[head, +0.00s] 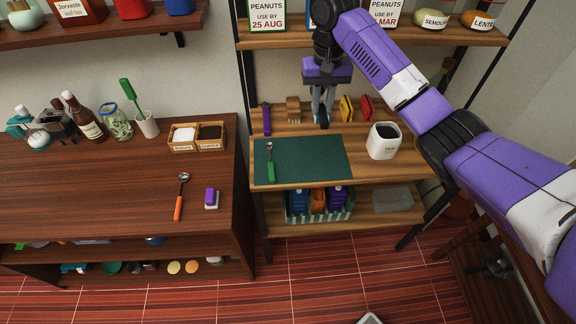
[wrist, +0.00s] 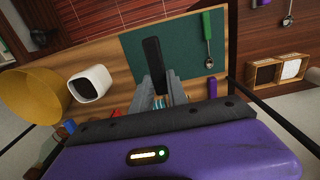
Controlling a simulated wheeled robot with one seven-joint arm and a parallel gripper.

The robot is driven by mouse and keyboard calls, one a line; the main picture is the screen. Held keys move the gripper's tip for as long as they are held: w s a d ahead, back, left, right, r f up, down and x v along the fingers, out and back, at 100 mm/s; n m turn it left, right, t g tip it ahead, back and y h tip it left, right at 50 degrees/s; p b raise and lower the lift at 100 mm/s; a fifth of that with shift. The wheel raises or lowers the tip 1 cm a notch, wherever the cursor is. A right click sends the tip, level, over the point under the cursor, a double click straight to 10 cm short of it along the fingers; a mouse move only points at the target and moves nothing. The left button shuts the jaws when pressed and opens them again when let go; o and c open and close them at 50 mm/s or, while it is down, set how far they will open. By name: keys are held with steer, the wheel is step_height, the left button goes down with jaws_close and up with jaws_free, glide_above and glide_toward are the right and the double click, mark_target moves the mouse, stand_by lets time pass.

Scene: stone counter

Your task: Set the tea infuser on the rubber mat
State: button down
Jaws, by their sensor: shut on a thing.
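The rubber mat is a flat dark green sheet (head: 318,155) on the wooden shelf's middle board; it also shows in the wrist view (wrist: 185,45). My gripper (head: 323,108) points down above the mat's back edge. In the wrist view my gripper (wrist: 160,88) is shut on a slim black thing (wrist: 152,62), which looks like the tea infuser's handle. The rest of it is hidden by the fingers, so I cannot confirm what it is. A green-handled spoon-like tool (head: 270,165) lies on the mat's left part.
A white tea canister (head: 383,141) stands right of the mat. Purple, brown, yellow and red items line the board's back. An orange-handled spoon (head: 180,199) and a purple block (head: 211,197) lie on the left counter. The mat's middle and right are clear.

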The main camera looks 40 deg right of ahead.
step_height(320, 180, down, 3)
steer(key=a, duration=0.1)
steer(key=b, duration=0.4)
glide_above(314, 162)
step_height(314, 162, down, 12)
steer(key=shift+r, duration=0.25)
steer(key=shift+w+f, duration=0.15)
steer(key=shift+f, duration=2.6)
steer(key=shift+f, duration=0.15)
steer(key=c, duration=1.3)
jaws_free()
